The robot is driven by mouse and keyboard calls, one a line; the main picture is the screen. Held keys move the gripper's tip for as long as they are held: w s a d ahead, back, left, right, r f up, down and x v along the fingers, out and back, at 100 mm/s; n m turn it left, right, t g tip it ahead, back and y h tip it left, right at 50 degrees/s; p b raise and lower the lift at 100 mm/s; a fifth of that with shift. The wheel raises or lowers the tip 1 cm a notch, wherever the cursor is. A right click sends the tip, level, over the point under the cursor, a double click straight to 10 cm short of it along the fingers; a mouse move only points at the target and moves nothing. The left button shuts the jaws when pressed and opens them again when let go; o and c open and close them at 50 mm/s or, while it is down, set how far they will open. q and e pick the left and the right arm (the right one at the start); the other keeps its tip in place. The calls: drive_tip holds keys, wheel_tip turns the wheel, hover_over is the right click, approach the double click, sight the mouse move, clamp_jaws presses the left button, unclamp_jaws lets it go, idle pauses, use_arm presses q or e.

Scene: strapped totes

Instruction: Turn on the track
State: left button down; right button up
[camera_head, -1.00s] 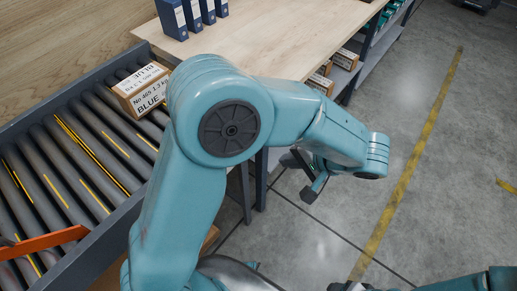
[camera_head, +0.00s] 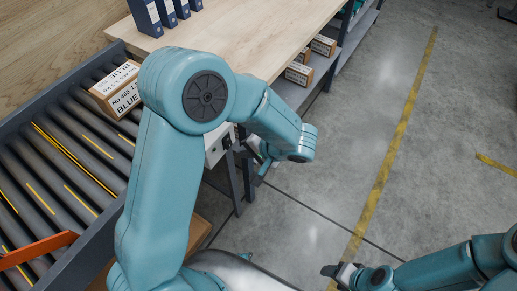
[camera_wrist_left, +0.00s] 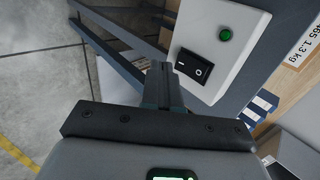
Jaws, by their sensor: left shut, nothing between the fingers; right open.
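The roller track (camera_head: 75,165) runs along the left of the head view. In the left wrist view, the control box (camera_wrist_left: 240,14) carries a black rocker switch (camera_wrist_left: 193,67) and a round green button or lamp (camera_wrist_left: 225,34). I cannot tell whether it is lit. My left gripper (camera_head: 243,150) is shut and empty; its fingertips (camera_wrist_left: 165,68) are close beside the switch, contact unclear. My right gripper (camera_head: 334,270) is open and empty, low over the floor.
A labelled box (camera_head: 117,91) sits on the rollers, and an orange bar (camera_head: 36,250) crosses them. Blue binders (camera_head: 165,12) stand on the wooden table (camera_head: 245,35). Small boxes (camera_head: 299,73) lie on the shelf below. The floor (camera_head: 440,130) at right is clear.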

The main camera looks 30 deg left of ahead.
sight(230, 145)
use_arm(q)
drive_tip(key=shift+a+f, duration=0.1)
drive_tip(key=shift+a, duration=1.25)
drive_tip(key=shift+w+a+b, duration=0.1)
drive_tip(key=shift+a+b, duration=0.15)
drive_tip(key=shift+b, duration=0.25)
drive_tip(key=shift+r, duration=0.8)
drive_tip(key=shift+d, duration=0.1)
